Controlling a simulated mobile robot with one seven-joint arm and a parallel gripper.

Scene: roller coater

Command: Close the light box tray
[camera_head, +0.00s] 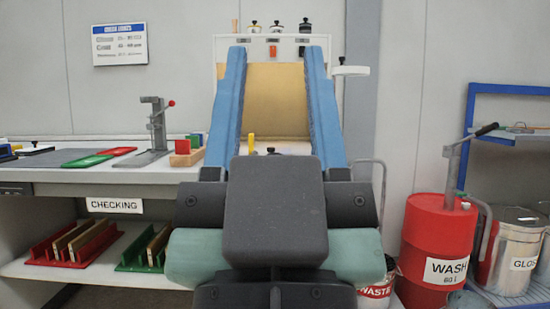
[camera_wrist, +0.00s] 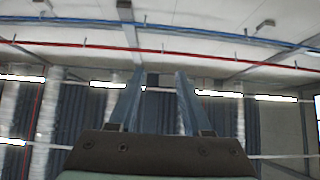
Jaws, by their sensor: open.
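My gripper (camera_head: 276,60) stands upright in the middle of the head view, its two long blue fingers wide apart with nothing gripped between them. The fingers also show in the wrist view (camera_wrist: 160,75), pointing at the ceiling. I cannot clearly make out a light box or its tray. A dark panel (camera_head: 15,189) shows at the left edge, in the front of the checking bench (camera_head: 120,175); I cannot tell whether it belongs to the light box. My gripper is apart from it, well to its right. My arm hides part of the middle.
The bench bears a green plate (camera_head: 85,161), a red plate (camera_head: 117,151) and a grey stand (camera_head: 155,130). Racks (camera_head: 75,243) sit on the shelf below. A red wash drum (camera_head: 437,240) and a metal can (camera_head: 508,260) stand right. A yellowish panel (camera_head: 276,95) shows behind my fingers.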

